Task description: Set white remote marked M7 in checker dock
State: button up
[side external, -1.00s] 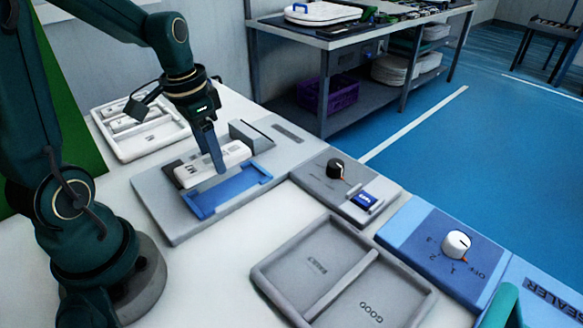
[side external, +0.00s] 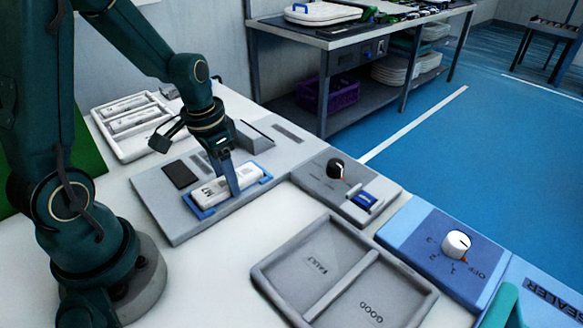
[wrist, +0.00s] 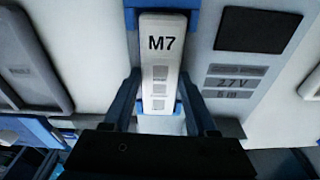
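The white remote marked M7 (side external: 213,189) lies in the blue-edged checker dock (side external: 204,213) on the grey plate, lengthwise along it. It looks level, but I cannot tell if it is fully seated. My gripper (side external: 236,190) points down over the remote, with its fingers at the remote's sides. In the wrist view the M7 label (wrist: 161,43) is clear at the far end, and my gripper (wrist: 160,78) is shut on the remote, one finger along each long side. Blue dock parts (wrist: 131,15) show at the remote's far end.
A white tray (side external: 155,148) with white remotes stands behind left. A dark display (side external: 180,175) is on the checker plate. A black-knob unit (side external: 337,168) is to the right. A grey tray marked FAULT and GOOD (side external: 345,275) is in front.

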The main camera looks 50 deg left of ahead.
aim_at(221, 184)
jog(key=o, duration=0.4)
jog(key=shift+c, duration=0.2)
notch_tip(221, 184, up, 11)
jog(key=s, duration=0.1)
jog(key=s+d+r+t, duration=0.2)
jog(key=s+d+t, duration=0.2)
jog(key=s+d, duration=0.3)
jog(key=shift+d+n, duration=0.4)
jog(key=shift+d, duration=0.4)
